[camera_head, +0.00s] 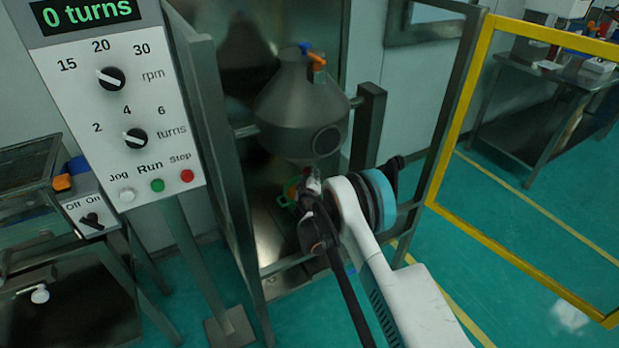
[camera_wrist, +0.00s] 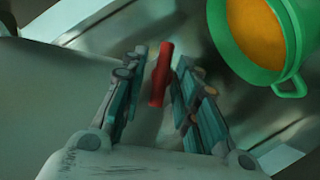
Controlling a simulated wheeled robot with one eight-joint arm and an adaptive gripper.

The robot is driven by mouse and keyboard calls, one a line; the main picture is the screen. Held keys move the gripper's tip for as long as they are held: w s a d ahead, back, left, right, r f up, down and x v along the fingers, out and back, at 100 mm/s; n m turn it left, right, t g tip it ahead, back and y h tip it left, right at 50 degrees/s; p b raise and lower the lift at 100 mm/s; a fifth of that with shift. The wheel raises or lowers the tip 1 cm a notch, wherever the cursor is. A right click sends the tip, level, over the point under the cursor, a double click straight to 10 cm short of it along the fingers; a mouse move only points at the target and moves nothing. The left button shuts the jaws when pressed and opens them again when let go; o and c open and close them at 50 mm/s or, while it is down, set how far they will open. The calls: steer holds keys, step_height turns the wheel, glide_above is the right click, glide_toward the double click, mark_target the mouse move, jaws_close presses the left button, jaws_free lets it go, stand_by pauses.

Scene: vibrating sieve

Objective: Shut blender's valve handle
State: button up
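The blender (camera_head: 300,105) is a grey cone-shaped vessel hung in a dark metal frame, in the middle of the head view. Its valve handle (camera_wrist: 161,75) is a short red bar, seen in the wrist view between the fingers of my gripper (camera_wrist: 164,62). The fingers are apart, one on each side of the handle, with narrow gaps that look free of contact. In the head view my gripper (camera_head: 312,205) is just below the vessel's lower end, and my wrist hides most of the valve area.
A green bucket (camera_wrist: 291,88) with orange contents stands close to the right of my fingers in the wrist view. Frame posts (camera_head: 372,125) flank the vessel. A control panel (camera_head: 108,95) reading "0 turns" stands left. A yellow-edged gate (camera_head: 510,255) stands right.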

stand_by(0.3)
steer(key=v, duration=1.2)
